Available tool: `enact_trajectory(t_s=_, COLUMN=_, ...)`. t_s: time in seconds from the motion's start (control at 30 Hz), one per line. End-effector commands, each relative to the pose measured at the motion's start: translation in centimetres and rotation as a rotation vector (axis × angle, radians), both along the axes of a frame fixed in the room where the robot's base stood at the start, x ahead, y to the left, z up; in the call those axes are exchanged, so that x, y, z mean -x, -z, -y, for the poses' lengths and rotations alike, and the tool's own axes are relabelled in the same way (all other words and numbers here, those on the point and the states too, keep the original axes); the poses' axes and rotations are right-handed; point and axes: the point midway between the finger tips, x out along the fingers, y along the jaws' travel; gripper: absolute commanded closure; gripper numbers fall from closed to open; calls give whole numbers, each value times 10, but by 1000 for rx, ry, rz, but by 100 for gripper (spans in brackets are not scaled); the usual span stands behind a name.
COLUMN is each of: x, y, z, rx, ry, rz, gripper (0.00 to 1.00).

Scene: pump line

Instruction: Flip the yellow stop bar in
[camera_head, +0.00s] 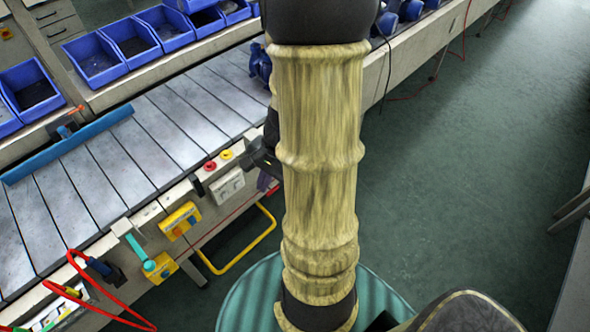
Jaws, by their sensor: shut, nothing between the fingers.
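The yellow stop bar (243,262) is a bent yellow loop at the front side of the conveyor. It sticks out from the conveyor's side over the green floor, low and left of my arm. Its right end runs up close to my arm. My gripper (254,164) shows only in part, as a dark shape at the left edge of my arm, by the conveyor's front rail. It is shut and holds nothing. It is above the yellow stop bar and apart from it in the picture. My arm hides much of the wrist.
The slatted conveyor (138,133) has a blue bar (68,145) across it. Blue bins (96,58) stand behind. The green floor (450,180) at right is clear.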

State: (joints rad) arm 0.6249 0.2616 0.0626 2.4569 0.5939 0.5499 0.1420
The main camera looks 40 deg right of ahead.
Motion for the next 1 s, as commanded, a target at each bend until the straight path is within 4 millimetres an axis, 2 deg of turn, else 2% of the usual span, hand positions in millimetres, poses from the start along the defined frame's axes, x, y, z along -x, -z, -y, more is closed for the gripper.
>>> enact_trajectory(t_s=0.03, x=1, y=14, z=13, rx=-47, ry=118, rz=-12, gripper=100)
enact_trajectory(t_s=0.2, x=2, y=39, z=52, rx=-220, ry=501, rz=-23, gripper=100)
enact_trajectory(t_s=0.37, x=6, y=60, z=96, rx=-389, ry=860, rz=-4, gripper=100)
enact_trajectory(t_s=0.5, x=15, y=77, z=141, rx=-541, ry=1162, rz=41, gripper=100)
enact_trajectory(t_s=0.63, x=27, y=88, z=177, rx=-650, ry=1372, rz=89, gripper=100)
enact_trajectory(t_s=0.7, x=31, y=90, z=188, rx=-686, ry=1439, rz=108, gripper=100)
enact_trajectory(t_s=0.8, x=34, y=91, z=196, rx=-709, ry=1480, rz=120, gripper=100)
enact_trajectory(t_s=1.0, x=34, y=90, z=196, rx=-709, ry=1482, rz=121, gripper=100)
